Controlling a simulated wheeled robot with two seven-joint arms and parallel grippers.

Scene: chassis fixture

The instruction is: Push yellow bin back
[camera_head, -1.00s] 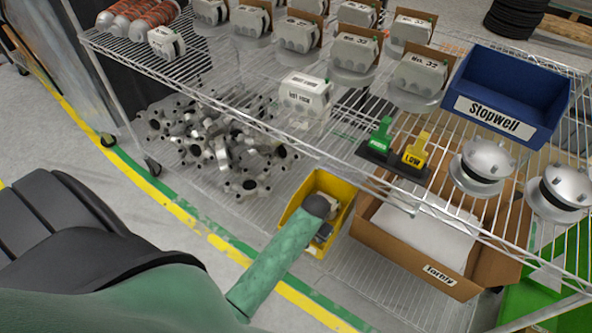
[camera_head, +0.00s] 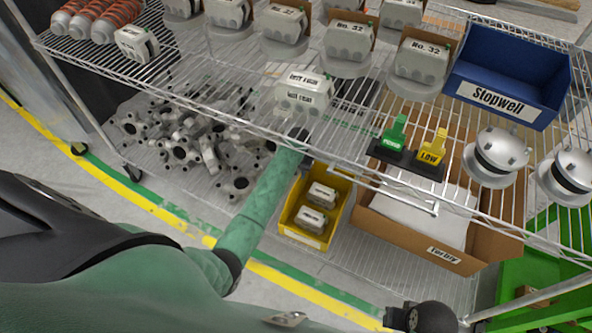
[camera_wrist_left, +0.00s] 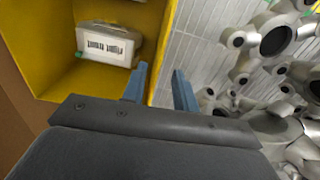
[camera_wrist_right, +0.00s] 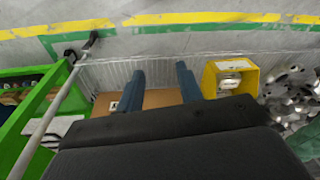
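The yellow bin (camera_head: 302,238) stands on the lower wire shelf, left of the cardboard box, with two labelled grey castings (camera_head: 315,208) in it. My left arm reaches up along the bin's left side. Its dark end (camera_head: 297,140) is near the upper shelf's front edge, and its fingers are hidden in the head view. In the left wrist view, my left gripper (camera_wrist_left: 160,84) is open and empty beside the bin's wall (camera_wrist_left: 110,12); contact is unclear. My right gripper (camera_wrist_right: 161,86) is open and empty, facing the shelf from a distance; the bin shows right of it (camera_wrist_right: 211,78).
A cardboard box (camera_head: 400,231) stands right of the bin. Loose grey metal parts (camera_head: 185,145) lie to its left. The upper shelf above carries castings, a blue bin (camera_head: 525,65) and green and yellow markers. A green crate (camera_head: 545,262) is at far right.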

